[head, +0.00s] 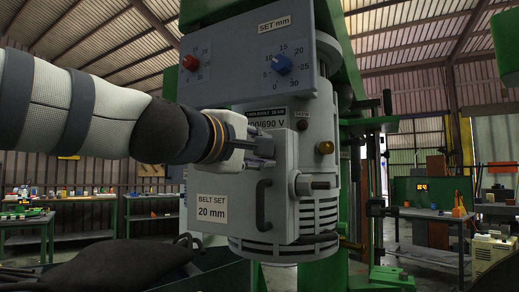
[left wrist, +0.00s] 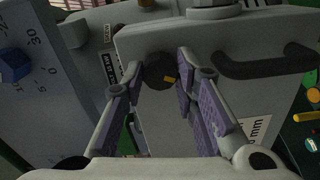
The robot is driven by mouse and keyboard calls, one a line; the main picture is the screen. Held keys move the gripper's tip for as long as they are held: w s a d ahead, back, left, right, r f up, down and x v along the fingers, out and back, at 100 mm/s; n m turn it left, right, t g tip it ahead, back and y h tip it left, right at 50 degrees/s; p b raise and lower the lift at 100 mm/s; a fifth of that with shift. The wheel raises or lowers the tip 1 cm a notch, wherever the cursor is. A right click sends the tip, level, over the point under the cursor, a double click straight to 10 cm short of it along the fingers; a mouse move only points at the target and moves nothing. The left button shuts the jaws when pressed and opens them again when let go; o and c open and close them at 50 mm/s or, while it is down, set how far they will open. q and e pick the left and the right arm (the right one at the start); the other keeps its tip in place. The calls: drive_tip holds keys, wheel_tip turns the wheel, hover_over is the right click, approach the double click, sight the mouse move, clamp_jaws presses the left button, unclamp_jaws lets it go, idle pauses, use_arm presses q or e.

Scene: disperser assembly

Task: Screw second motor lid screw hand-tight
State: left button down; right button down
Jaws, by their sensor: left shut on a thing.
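The grey motor lid (head: 228,190) with the "BELT SET 20 mm" label and a dark handle (head: 263,205) is on the front of the motor housing (head: 317,125). In the left wrist view the lid (left wrist: 225,45) fills the upper right. A dark round screw head (left wrist: 158,70) with a yellow mark is at the lid's top edge between my fingers. My left gripper (head: 268,152) is shut on this screw at the lid's upper part; its pads also show in the left wrist view (left wrist: 162,82). In the head view the fingers hide the screw. My right gripper is not in view.
Above the lid is a grey panel with a red knob (head: 191,62) and a blue knob (head: 282,64). A grey round fitting (head: 315,183) sticks out right of the handle. Workbenches stand at left and right (head: 425,214). A dark shape (head: 120,262) lies at lower left.

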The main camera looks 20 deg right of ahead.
use_arm(q)
drive_tip(key=m, duration=0.5)
drive_tip(key=shift+m, duration=0.4)
idle(0.4)
drive_tip(key=c, duration=1.3)
unclamp_jaws()
drive_tip(key=v, duration=1.2)
